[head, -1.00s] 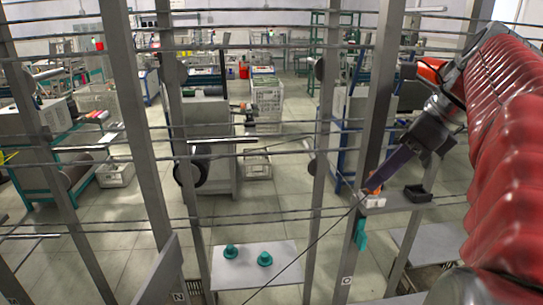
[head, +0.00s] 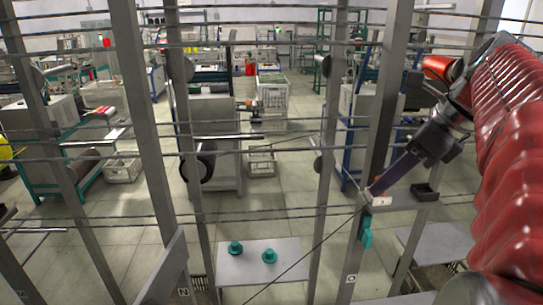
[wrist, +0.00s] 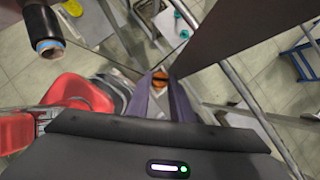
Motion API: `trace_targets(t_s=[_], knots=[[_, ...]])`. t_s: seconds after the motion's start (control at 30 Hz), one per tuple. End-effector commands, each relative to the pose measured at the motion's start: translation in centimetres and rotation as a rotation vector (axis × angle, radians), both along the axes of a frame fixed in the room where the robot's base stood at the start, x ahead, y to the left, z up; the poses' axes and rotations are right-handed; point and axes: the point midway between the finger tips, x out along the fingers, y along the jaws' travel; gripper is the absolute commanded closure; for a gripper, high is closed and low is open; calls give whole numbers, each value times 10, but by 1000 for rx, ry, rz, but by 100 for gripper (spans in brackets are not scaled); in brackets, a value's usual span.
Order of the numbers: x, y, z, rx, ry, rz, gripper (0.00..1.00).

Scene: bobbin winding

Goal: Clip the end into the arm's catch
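My gripper (head: 372,191) reaches down from the right, its purple fingers angled toward a small white block (head: 381,202) on a grey bracket. The fingertips are at or very near the block; I cannot tell if they touch it. A thin dark strand (head: 318,246) runs from the lower left up to the fingertips. Its end is hidden there. In the wrist view my gripper (wrist: 160,82) shows two purple fingers with an orange piece (wrist: 159,76) at their tips. Whether the fingers are closed on the strand is too small to tell.
Grey uprights (head: 320,180) and thin horizontal rods stand in front of me. A dark tray (head: 425,191) sits right of the block, and a teal piece (head: 367,238) hangs below it. Two teal bobbin-like pieces (head: 235,247) (head: 269,256) stand on a pale table (head: 288,247).

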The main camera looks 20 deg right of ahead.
Motion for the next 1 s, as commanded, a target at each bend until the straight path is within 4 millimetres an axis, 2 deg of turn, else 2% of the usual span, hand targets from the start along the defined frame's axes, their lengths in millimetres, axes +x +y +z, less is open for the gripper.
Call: trace_targets(t_s=[0.27,0.57,0.77,1.0], knots=[[0,1,0,3,2,2,60],[-2,1,3,5,3,3,60],[-11,-6,22,0,0,-1,60],[-27,-17,56,-2,-2,-3,60]])
